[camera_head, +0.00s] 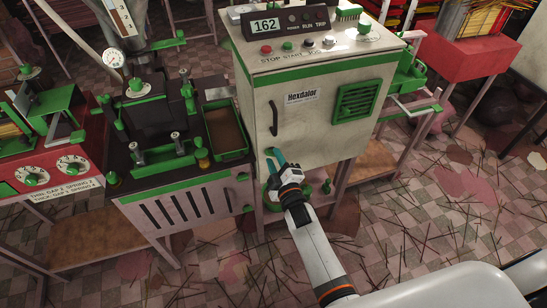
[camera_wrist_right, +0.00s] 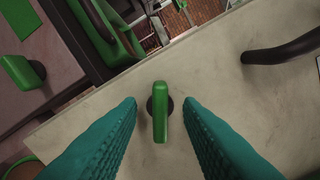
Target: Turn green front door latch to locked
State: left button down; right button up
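The cream cabinet's front door (camera_head: 318,115) carries a dark bar handle (camera_head: 273,117). In the right wrist view the green latch (camera_wrist_right: 160,112) is a lever on a dark round base on the cream face. Its long side lies roughly crosswise to the dark handle (camera_wrist_right: 285,48). My right gripper (camera_head: 276,160) is at the lower left of the door. In the wrist view its teal fingers (camera_wrist_right: 163,125) are open, one on each side of the latch, with gaps between. In the head view I cannot make out the latch clearly near the fingers. My left gripper is not in view.
A dark press unit with a green tray (camera_head: 226,128) stands close left of the cabinet. A green knob (camera_wrist_right: 22,72) shows at the left of the wrist view. A red machine (camera_head: 50,155) is farther left. The tiled floor (camera_head: 420,210) at right has scattered sticks.

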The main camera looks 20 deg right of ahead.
jog(key=shift+w, duration=0.65)
grip_shut()
